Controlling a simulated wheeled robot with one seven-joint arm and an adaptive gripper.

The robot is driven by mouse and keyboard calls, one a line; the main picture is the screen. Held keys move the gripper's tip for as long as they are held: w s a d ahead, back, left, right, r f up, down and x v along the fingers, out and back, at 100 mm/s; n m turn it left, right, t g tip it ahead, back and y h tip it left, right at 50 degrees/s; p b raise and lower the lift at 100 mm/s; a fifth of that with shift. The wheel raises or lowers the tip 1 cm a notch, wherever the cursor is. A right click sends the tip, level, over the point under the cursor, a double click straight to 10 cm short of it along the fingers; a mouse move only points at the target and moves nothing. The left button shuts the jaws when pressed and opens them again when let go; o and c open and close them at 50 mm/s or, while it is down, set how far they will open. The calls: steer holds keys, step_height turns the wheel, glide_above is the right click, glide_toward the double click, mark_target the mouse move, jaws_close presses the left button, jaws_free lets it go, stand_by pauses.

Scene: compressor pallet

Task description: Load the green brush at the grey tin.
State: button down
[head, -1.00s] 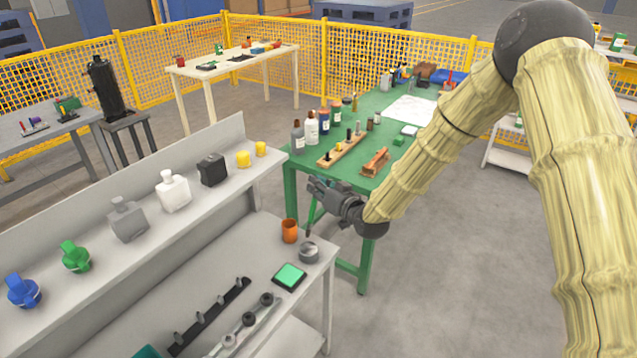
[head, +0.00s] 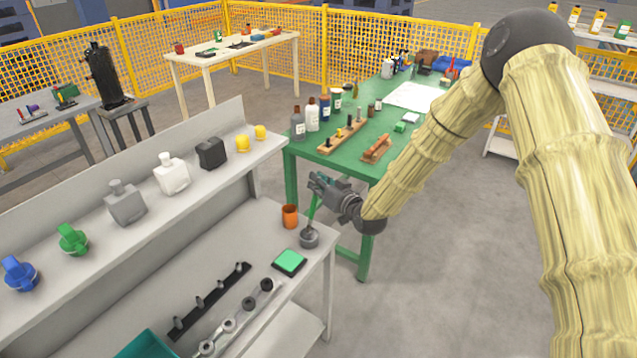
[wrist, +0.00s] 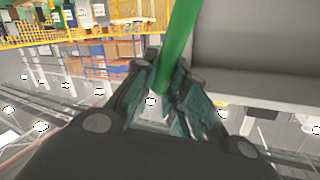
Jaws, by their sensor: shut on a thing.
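The green brush (head: 311,209) hangs down from my gripper (head: 318,186), its handle slightly tilted. My gripper is shut on the handle, which also shows as a green bar (wrist: 178,45) between the fingers in the wrist view. The grey tin (head: 309,239) stands near the right end of the grey bench, directly below my gripper. The brush's lower end is at the tin's mouth, and its tip seems to be inside. The bristles are hidden or too small to make out.
An orange cup (head: 290,216) stands close behind the tin. A green pad in a black tray (head: 289,262) lies in front of it. A black rack (head: 209,301) and a row of round parts lie further left. The green table (head: 345,155) stands behind my gripper.

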steer(key=shift+w+f, duration=0.1)
steer(key=shift+f+b, duration=0.6)
steer(key=shift+b, duration=0.05)
stand_by(2.6)
steer(key=shift+r, duration=0.1)
steer(key=shift+r+p, duration=1.25)
steer(key=shift+r, duration=2.3)
